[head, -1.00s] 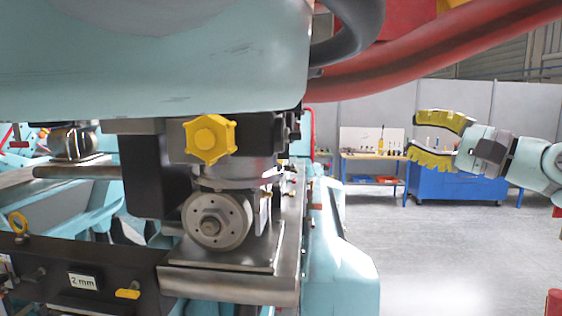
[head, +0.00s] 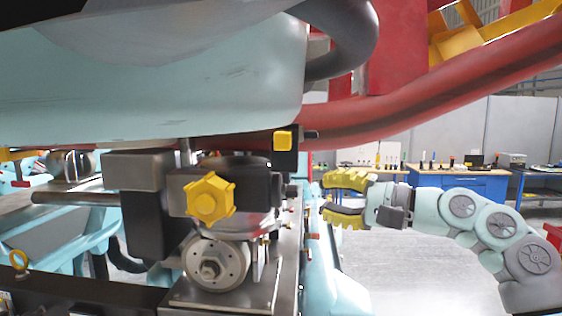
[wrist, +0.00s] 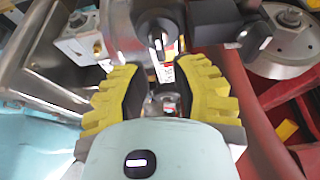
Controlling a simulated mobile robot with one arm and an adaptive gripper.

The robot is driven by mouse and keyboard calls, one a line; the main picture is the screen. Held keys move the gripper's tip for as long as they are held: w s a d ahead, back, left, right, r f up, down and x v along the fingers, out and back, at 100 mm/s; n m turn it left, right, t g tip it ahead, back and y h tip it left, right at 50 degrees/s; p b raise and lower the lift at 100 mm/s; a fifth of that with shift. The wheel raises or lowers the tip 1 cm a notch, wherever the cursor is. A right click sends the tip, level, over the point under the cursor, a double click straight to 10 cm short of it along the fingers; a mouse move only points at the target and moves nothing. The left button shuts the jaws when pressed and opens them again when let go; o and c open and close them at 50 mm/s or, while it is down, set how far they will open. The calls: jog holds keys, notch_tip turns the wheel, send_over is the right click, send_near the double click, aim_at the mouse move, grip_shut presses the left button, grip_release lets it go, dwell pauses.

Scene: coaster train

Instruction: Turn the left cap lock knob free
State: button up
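My gripper (head: 324,197), with yellow padded fingers, is open and empty, pointing left just to the right of the train's wheel assembly. It also shows in the wrist view (wrist: 160,80). There, a dark round knob with a white mark (wrist: 157,42) lies just beyond the fingertips, between them and apart from them. A second dark part with a white mark (wrist: 256,38) is to its right. I cannot tell which is the left cap lock knob. In the head view a yellow lobed knob (head: 210,197) sits on the near face of the wheel assembly, left of my gripper.
A grey wheel (head: 216,263) sits below the yellow knob. The teal car body (head: 150,85) overhangs from above, and a red tube (head: 430,112) runs above my arm. A blue workbench (head: 465,185) stands behind.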

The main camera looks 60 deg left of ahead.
aim_at(290, 191)
jog(key=shift+p+x, duration=1.85)
jog(key=shift+x, duration=1.1)
jog(key=shift+d, duration=0.1)
grip_shut()
